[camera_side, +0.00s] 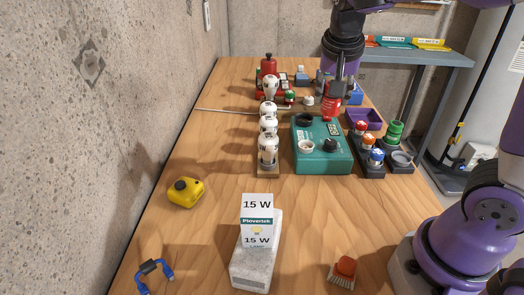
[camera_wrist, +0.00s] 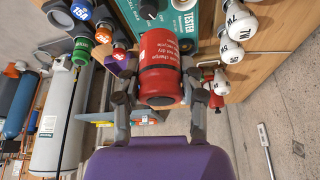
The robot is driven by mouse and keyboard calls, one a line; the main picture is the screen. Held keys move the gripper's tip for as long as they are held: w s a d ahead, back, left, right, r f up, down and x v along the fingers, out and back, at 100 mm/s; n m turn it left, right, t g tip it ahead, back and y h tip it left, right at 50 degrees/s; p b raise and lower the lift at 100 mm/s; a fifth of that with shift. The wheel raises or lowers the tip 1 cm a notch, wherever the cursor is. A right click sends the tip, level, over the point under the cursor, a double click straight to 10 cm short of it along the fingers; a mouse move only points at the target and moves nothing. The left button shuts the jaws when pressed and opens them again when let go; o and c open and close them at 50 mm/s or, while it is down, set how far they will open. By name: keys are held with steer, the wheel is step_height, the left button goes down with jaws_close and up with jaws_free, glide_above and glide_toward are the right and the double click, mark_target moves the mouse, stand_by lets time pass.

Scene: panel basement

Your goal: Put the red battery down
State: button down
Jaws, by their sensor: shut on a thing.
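The red battery (camera_wrist: 160,65) is a red cylinder with a dark band and printed text. My gripper (camera_wrist: 160,92) is shut on it, with a finger on each side in the wrist view. In the side view the battery (camera_side: 329,104) hangs below my gripper (camera_side: 335,90), over the back part of the teal tester (camera_side: 322,147). The tester also shows in the wrist view (camera_wrist: 206,18). I cannot tell whether the battery touches anything under it.
A row of white bulbs (camera_side: 268,125) stands left of the tester. A purple tray (camera_side: 363,118) is behind. Open wood lies left and in front, around a yellow object (camera_side: 185,192).

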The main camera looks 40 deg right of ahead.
steer(key=w+a+r+n+t+y, duration=0.2)
steer(key=w+a+n+y, duration=0.25)
steer(key=a+n, duration=0.65)
steer(key=w+a+f+m+h, duration=0.1)
steer(key=w+a+f, duration=0.6)
steer(key=w+a, duration=0.25)
steer(key=w+d+f, duration=0.2)
steer(key=d, duration=0.1)
steer(key=w+d+f, duration=0.1)
steer(key=d+f, duration=0.1)
steer(key=w+d+f, duration=0.2)
steer(key=d+f, duration=0.1)
steer(key=shift+w+d+f, duration=0.1)
steer(key=shift+w+d, duration=0.2)
steer(key=shift+w+d+f, duration=0.1)
steer(key=shift+d, duration=0.1)
steer(key=shift+f, duration=2.05)
steer(key=shift+f, duration=0.1)
steer(key=shift+c, duration=2.1)
jaws_free()
